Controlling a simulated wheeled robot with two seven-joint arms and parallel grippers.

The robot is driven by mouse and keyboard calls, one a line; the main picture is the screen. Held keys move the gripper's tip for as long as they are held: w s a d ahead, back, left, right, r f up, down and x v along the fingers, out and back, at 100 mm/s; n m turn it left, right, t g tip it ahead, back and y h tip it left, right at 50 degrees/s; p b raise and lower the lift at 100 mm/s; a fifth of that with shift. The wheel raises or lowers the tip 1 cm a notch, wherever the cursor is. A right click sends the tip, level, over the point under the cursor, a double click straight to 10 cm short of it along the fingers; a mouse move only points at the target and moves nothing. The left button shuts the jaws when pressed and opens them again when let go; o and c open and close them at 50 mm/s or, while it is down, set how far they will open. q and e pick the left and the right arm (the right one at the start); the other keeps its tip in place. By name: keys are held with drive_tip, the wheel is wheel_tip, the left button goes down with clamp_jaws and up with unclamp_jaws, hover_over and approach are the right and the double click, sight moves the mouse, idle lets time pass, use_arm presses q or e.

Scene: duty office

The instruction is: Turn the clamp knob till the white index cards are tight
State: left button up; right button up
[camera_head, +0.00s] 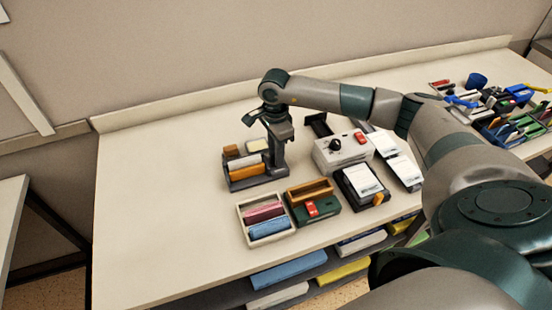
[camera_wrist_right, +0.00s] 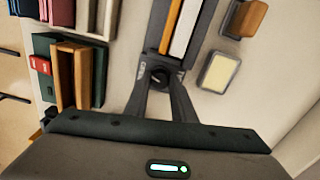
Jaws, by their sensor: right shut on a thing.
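The dark grey clamp (camera_head: 256,184) stands on the table left of centre in the head view. The white index cards (camera_head: 243,162) lie in it beside an orange strip (camera_head: 247,173). In the right wrist view the white index cards (camera_wrist_right: 184,30) run up from the clamp's end. My right gripper (camera_head: 279,164) points down at the clamp's right end. In the wrist view both fingers of my right gripper (camera_wrist_right: 160,80) close on the dark clamp knob (camera_wrist_right: 159,75). The fingers partly hide the knob. Whether the cards are tight I cannot tell. My left gripper is out of view.
A cream tray (camera_head: 243,213) of coloured blocks and a dark green box (camera_head: 330,210) stand in front of the clamp. A white box (camera_head: 340,157) with a black dial is at its right. A pale pad (camera_wrist_right: 218,72) lies close behind. The table's left side is clear.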

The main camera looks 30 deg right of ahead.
drive_tip(key=m+b, duration=0.5)
drive_tip(key=m, duration=0.1)
drive_tip(key=shift+f+b, duration=0.15)
drive_tip(key=shift+b, duration=0.15)
drive_tip(key=m+b, duration=0.2)
drive_tip(key=m, duration=0.1)
drive_tip(key=shift+m, duration=0.4)
drive_tip(key=shift+r+m+b, duration=0.2)
drive_tip(key=shift+m+b, duration=0.4)
drive_tip(key=shift+m, duration=0.3)
drive_tip(key=shift+r, duration=0.1)
drive_tip(key=o, duration=1.1)
drive_tip(key=shift+d, duration=0.1)
drive_tip(key=shift+c, duration=0.2)
drive_tip(key=shift+s+f, duration=0.1)
drive_tip(key=shift+f, duration=0.1)
drive_tip(key=shift+r, duration=0.15)
